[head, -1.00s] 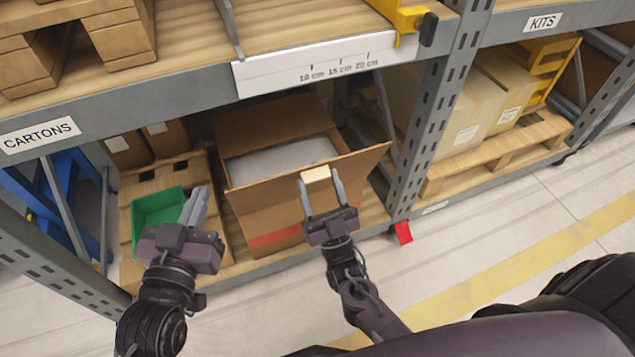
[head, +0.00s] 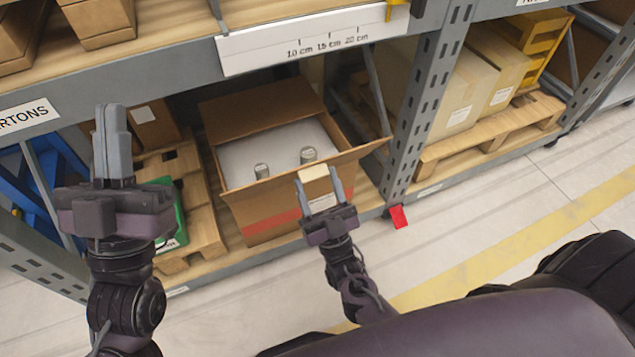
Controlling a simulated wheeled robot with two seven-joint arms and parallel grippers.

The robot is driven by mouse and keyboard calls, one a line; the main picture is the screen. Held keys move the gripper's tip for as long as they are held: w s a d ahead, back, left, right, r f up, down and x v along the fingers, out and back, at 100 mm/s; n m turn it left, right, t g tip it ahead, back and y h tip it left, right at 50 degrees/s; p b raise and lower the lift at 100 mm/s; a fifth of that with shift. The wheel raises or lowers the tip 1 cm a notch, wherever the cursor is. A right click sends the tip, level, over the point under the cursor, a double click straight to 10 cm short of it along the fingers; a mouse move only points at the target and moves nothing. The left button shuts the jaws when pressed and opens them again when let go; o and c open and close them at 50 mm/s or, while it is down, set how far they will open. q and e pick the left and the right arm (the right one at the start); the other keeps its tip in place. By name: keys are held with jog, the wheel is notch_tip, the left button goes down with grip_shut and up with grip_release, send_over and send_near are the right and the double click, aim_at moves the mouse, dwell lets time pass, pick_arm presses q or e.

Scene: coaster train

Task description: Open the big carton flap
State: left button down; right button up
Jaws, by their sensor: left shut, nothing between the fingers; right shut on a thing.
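The big brown carton (head: 265,215) stands on the lower shelf with its top open. Its front flap (head: 360,152) tilts outward toward me and appears thin, nearly edge-on. Two round-topped grey items (head: 308,155) show inside near the front, by a pale grey surface. My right gripper (head: 316,183) is at the flap's front edge, shut on a small cream block (head: 313,173); whether the block is fixed to the flap is unclear. My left gripper (head: 112,130) is shut and empty, raised to the left of the carton with fingers pointing up.
A green bin (head: 180,222) is partly hidden behind my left gripper, on a wooden pallet (head: 200,205). The upper shelf beam with a ruler strip (head: 310,42) lies above the carton. A grey upright (head: 425,115) and a red tag (head: 398,216) stand to the right.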

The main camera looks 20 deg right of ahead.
jog(key=shift+f, duration=0.35)
jog(key=o, duration=1.2)
jog(key=shift+o, duration=1)
jog(key=shift+w, duration=0.1)
jog(key=shift+r, duration=0.15)
pick_arm(q)
jog(key=shift+w, duration=0.1)
jog(key=shift+s+r+t, duration=0.2)
jog(key=shift+t, duration=0.1)
pick_arm(e)
jog(key=v, duration=0.8)
jog(key=shift+r, duration=0.1)
pick_arm(q)
jog(key=shift+s+r, duration=0.1)
jog(key=shift+r, duration=0.05)
